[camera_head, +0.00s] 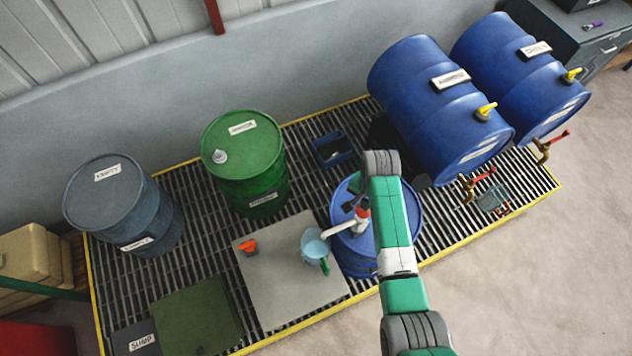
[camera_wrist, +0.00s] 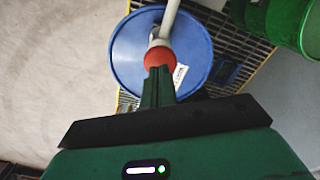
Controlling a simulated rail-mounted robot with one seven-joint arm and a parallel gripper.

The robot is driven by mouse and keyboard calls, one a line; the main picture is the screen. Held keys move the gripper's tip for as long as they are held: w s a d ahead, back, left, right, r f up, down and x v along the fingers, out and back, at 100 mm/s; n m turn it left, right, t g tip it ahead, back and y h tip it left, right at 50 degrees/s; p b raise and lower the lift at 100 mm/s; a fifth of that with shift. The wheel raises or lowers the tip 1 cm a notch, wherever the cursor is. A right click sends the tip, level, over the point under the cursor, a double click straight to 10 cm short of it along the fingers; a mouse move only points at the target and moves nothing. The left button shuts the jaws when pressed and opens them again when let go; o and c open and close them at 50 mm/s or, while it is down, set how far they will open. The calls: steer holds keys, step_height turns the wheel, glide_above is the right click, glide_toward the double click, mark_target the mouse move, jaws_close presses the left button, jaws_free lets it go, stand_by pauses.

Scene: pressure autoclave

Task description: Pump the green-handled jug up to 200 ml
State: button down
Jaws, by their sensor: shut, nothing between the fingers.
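The jug (camera_head: 313,243) is pale blue with a green handle. It stands on the grey plate, under or very near the end of the white spout; its fill level cannot be read. The hand pump (camera_head: 361,216), with a white spout and a red collar, sits on the blue upright drum (camera_head: 358,256). The wrist view also shows the pump's red part (camera_wrist: 160,60) on the blue drum top (camera_wrist: 125,55). My gripper (camera_head: 352,195) is over the drum top, close to the pump. Its fingers (camera_wrist: 159,74) are shut and empty, overlapping the red part in view; contact cannot be told.
The grey plate (camera_head: 280,290) also holds an orange-red object (camera_head: 248,247). A green drum (camera_head: 244,165) and a grey drum (camera_head: 120,205) stand left. Two blue drums (camera_head: 430,100) lie on their sides at right, with taps. A small blue bin (camera_head: 332,150) lies behind.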

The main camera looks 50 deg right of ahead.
steer(key=shift+f, duration=0.1)
steer(key=shift+f+b, duration=1.6)
steer(key=shift+f, duration=0.65)
steer(key=shift+r, duration=0.1)
step_height(320, 180, up, 4)
steer(key=p, duration=0.4)
steer(key=shift+r, duration=0.25)
steer(key=shift+p, duration=0.3)
step_height(320, 180, up, 2)
steer(key=shift+r+p, duration=0.15)
steer(key=shift+p, duration=0.95)
steer(key=shift+r+p, duration=0.3)
steer(key=shift+r, duration=1.55)
